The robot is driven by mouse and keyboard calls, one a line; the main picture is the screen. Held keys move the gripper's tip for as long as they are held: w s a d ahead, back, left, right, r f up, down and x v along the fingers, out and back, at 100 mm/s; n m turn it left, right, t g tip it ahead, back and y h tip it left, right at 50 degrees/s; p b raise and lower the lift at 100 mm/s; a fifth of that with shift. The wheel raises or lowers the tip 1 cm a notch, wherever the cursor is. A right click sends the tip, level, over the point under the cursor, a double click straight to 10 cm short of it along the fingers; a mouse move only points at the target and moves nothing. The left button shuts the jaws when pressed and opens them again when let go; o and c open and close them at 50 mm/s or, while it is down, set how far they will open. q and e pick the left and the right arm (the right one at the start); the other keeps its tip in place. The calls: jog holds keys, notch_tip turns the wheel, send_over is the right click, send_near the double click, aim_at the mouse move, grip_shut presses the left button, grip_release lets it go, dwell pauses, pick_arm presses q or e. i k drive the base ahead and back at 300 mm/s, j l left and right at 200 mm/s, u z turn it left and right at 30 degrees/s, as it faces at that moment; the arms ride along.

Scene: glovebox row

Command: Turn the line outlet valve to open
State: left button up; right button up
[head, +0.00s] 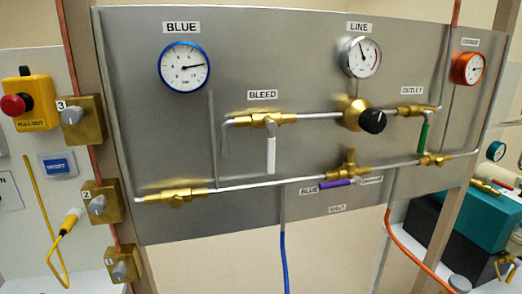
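The grey panel (330,70) fills the middle of the head view. Its OUTLET label (412,90) is at the upper right. Just below it is the brass outlet valve (416,111) on the upper pipe, right of the black regulator knob (374,121). A green lever (424,136) hangs down from this valve, roughly crosswise to the pipe, its lower end close to a brass fitting (434,160) on the lower pipe. The LINE gauge (361,57) is above and left. Neither of my grippers is in view.
A white bleed lever (271,155) hangs down at the left. A purple lever (337,184) lies along the lower pipe. Blue hose (284,250) and orange hose (400,243) hang below. A red emergency button (13,105) is at far left. The space before the panel looks clear.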

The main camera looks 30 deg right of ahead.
aim_at(428, 114)
jog(key=k+l+z, duration=0.1)
jog(key=z, duration=0.4)
jog(key=k+l+z, duration=0.15)
jog(key=z, duration=0.3)
jog(key=k+l+z, duration=0.1)
jog(key=l+z, duration=0.2)
jog(key=z, duration=0.2)
